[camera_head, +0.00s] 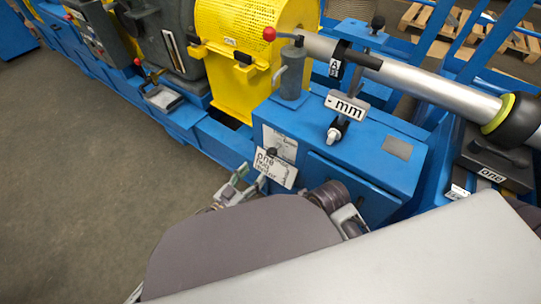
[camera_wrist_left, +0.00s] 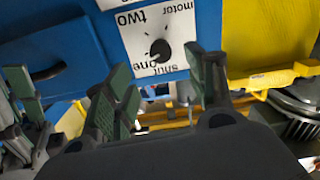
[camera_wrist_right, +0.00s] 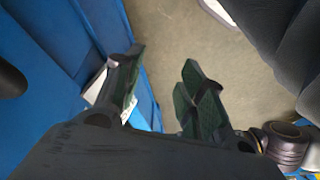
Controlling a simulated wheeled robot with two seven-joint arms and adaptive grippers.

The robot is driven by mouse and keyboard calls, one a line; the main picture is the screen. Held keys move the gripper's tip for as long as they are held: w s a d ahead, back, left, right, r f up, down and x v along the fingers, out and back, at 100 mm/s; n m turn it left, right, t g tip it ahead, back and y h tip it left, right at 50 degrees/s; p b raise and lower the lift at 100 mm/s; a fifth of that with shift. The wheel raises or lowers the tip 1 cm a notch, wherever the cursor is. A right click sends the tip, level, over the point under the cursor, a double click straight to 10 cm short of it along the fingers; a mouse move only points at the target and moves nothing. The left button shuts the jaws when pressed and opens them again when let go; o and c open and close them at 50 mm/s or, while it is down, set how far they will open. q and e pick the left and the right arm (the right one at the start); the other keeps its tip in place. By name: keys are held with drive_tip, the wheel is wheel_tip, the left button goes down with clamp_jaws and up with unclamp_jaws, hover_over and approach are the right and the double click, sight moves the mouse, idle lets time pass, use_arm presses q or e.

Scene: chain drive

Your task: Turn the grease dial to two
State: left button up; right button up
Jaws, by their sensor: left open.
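The dial is a black knob (camera_wrist_left: 160,50) on a white plate (camera_wrist_left: 140,35) fixed to a blue panel. In the left wrist view the plate's words read upside down: "TWO", "motor", "one" and "shut". A pale mark on the knob lies on the side of "one". My left gripper (camera_head: 254,180) is just below and left of the plate. Its fingers (camera_wrist_left: 165,90) are apart, with the knob beyond the gap, not held. My right gripper (camera_wrist_right: 158,90) is open and empty.
A blue cabinet (camera_head: 345,160) carries an "mm" tag (camera_head: 346,106). A yellow guard (camera_head: 235,60) and a red-knobbed lever (camera_head: 269,34) stand behind. A silver shaft (camera_head: 430,88) runs to the right. Floor (camera_head: 90,180) at left is clear.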

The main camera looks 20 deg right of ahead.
sight(270, 156)
use_arm(q)
drive_tip(key=b+x, duration=0.2)
drive_tip(key=x, duration=0.7)
drive_tip(key=shift+w+d+f+b, duration=0.1)
drive_tip(key=shift+w+d+b, duration=0.1)
drive_tip(key=shift+d+b, duration=0.1)
drive_tip(key=shift+w+d, duration=0.4)
drive_tip(key=shift+d, duration=0.15)
use_arm(e)
wheel_tip(270, 156, down, 7)
drive_tip(key=a+t+y, duration=0.1)
drive_tip(key=a, duration=0.1)
drive_tip(key=shift+w, duration=0.35)
drive_tip(key=shift+w+a+r, duration=0.1)
use_arm(q)
drive_tip(key=c, duration=1)
drive_tip(key=shift+c, duration=0.2)
use_arm(e)
drive_tip(key=shift+r, duration=0.15)
